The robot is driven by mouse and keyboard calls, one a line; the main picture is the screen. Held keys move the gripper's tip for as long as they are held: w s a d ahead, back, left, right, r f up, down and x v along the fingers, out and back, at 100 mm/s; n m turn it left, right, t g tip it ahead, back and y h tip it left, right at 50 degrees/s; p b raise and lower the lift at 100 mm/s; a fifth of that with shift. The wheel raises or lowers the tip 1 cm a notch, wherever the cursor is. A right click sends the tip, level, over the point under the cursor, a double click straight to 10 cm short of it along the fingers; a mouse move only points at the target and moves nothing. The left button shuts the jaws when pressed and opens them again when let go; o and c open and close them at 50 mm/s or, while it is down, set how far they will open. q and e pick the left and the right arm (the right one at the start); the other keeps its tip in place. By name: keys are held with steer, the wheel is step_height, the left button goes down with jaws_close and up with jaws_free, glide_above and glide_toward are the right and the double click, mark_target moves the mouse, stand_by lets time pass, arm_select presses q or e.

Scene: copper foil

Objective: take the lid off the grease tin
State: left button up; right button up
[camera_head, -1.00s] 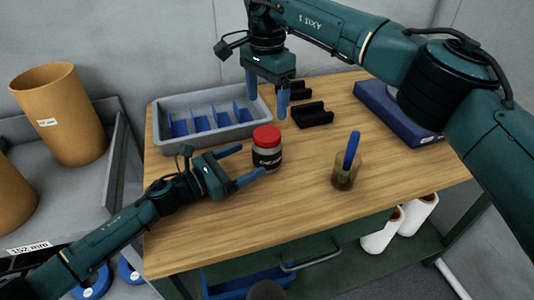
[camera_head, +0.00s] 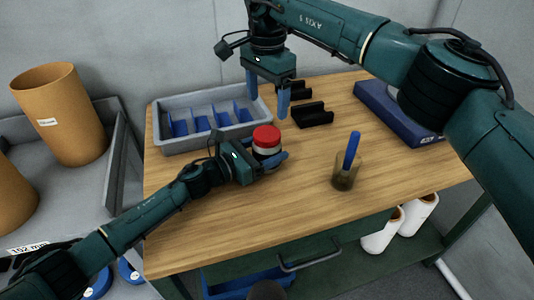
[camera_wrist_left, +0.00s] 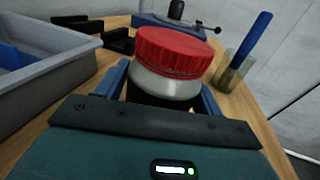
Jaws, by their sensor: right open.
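The grease tin (camera_head: 267,152) is a small upright jar with a pale band, a dark lower body and a red lid (camera_head: 266,136). It stands on the wooden table with the lid on. In the left wrist view the red lid (camera_wrist_left: 172,50) is large and central. My left gripper (camera_head: 270,162) is low around the tin's body, below the lid, one finger on each side. Whether its fingers press on the tin I cannot tell; the far finger is mostly hidden in the head view. My right gripper (camera_head: 266,98) is open and empty, pointing down behind the tin.
A grey tray with blue dividers (camera_head: 158,134) stands at the back left. Black holders (camera_head: 312,114) and a blue case (camera_head: 392,112) are at the back. A cup (camera_head: 345,177) with a blue-handled tool stands to the right. The table's front is clear.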

mark_target(267, 133)
arm_select(q)
steer(key=c, duration=1.2)
jaws_close()
arm_select(e)
steer(key=shift+m, duration=1.1)
steer(key=m, duration=1.2)
steer(key=shift+m, duration=0.4)
steer(key=m, duration=0.8)
steer(key=shift+m, duration=0.3)
steer(key=m, duration=0.6)
steer(key=shift+w+m, duration=0.1)
steer(key=shift+m, duration=0.2)
steer(key=m, duration=0.9)
steer(key=shift+a+m, duration=0.1)
steer(key=shift+m, duration=0.2)
steer(key=shift+f+m, duration=0.3)
steer(key=shift+f, duration=0.05)
step_height(267, 133, down, 7)
steer(key=shift+f, duration=0.15)
